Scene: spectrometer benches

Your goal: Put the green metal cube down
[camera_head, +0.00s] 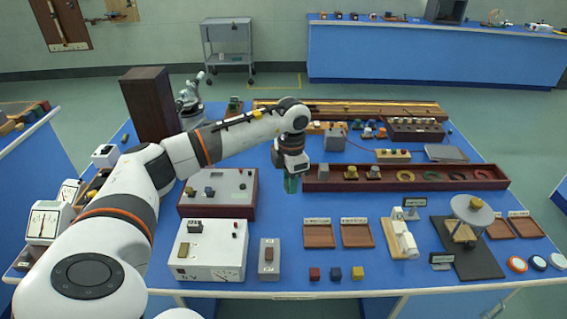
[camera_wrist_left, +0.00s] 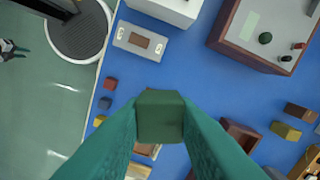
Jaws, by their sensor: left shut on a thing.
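My left gripper (camera_head: 291,184) is shut on the green metal cube (camera_wrist_left: 160,115). In the left wrist view the cube sits between the tips of two teal fingers, with the blue bench top below it. In the head view the gripper points down over the middle of the blue bench, left of the long red-brown tray; the cube is hard to tell from the fingers there. The gap between cube and bench cannot be judged exactly. My right gripper is not in view.
Two small brown trays (camera_head: 319,237) (camera_head: 357,237) lie on the bench. Red (camera_head: 314,273), blue (camera_head: 336,273) and yellow (camera_head: 357,272) cubes line the front edge. A white instrument box (camera_head: 208,263) stands left. A long red-brown tray (camera_head: 435,184) lies right. Bare blue bench separates them.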

